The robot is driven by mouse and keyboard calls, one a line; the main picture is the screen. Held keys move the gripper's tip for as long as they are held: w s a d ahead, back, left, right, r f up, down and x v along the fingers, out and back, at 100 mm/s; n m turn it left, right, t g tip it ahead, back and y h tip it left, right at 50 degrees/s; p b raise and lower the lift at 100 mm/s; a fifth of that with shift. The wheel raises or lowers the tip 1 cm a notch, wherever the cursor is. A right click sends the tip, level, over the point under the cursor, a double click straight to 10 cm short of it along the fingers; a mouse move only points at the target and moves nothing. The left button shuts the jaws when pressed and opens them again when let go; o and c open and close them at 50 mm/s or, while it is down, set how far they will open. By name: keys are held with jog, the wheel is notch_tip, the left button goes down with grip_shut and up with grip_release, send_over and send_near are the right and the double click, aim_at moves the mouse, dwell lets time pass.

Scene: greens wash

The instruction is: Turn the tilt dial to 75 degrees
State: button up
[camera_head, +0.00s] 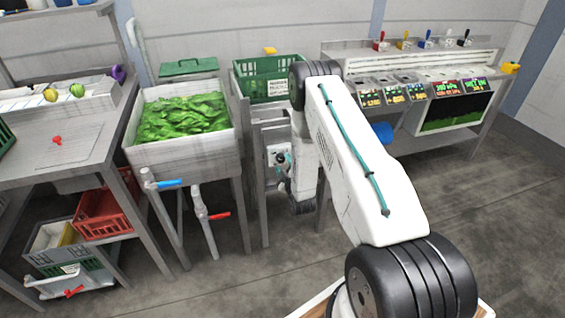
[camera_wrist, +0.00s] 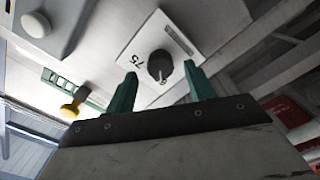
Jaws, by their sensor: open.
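The tilt dial (camera_wrist: 158,62) is a round black knob on a white plate with a printed "75" (camera_wrist: 137,61) to its left in the wrist view. A pale mark shows on the knob's lower part; its exact angle is hard to read. My gripper (camera_wrist: 161,74) is open, with one teal finger to the left of the dial and one to the right. The fingers look apart from the knob, and nothing is between them but the view of the dial. In the head view the dial's panel (camera_head: 273,156) is small and partly hidden by my arm.
In the head view a sink full of greens (camera_head: 135,152) stands left, a green crate (camera_head: 243,86) above the panel, and a counter with displays (camera_head: 455,120) right.

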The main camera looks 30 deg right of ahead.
aim_at(281, 158)
jog(key=shift+x, duration=1.3)
jog(key=c, duration=1)
